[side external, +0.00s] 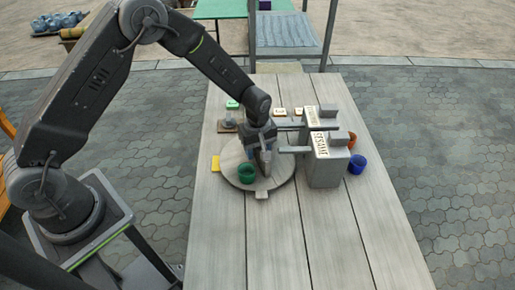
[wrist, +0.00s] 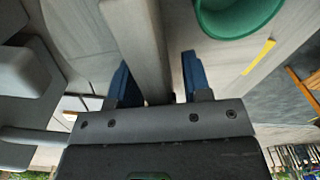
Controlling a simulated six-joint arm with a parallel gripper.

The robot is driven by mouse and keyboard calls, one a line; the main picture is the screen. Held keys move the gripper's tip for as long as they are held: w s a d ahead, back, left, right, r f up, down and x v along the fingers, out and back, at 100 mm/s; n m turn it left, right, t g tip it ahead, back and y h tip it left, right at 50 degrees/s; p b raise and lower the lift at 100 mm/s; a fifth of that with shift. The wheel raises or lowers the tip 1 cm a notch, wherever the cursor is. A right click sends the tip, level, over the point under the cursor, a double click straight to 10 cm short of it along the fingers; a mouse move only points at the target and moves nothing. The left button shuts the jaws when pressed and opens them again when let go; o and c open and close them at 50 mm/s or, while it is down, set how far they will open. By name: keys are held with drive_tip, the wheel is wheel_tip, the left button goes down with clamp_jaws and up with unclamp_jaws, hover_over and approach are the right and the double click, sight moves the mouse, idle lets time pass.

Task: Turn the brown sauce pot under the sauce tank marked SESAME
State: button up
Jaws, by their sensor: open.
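The round turntable (side external: 231,182) lies on the plank table. A green pot (side external: 246,172) stands on its front left part and also shows at the top right of the wrist view (wrist: 236,14). The tank marked SESAME (side external: 325,170) stands to the right, its spout reaching left over the disc's edge. My gripper (side external: 264,150) is low over the turntable, beside the green pot. In the wrist view its open blue fingers (wrist: 158,80) stand on either side of a grey upright bar (wrist: 140,38); contact is unclear. No brown pot is clearly visible on the disc.
A second tank (side external: 313,117) stands behind the SESAME one. An orange-brown pot (side external: 351,140) and a blue pot (side external: 357,164) stand right of the tanks. A yellow marker (side external: 215,163) lies left of the disc. The front of the table is clear.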

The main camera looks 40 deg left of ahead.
clamp_jaws()
idle(0.4)
drive_tip(key=shift+m, duration=10.3)
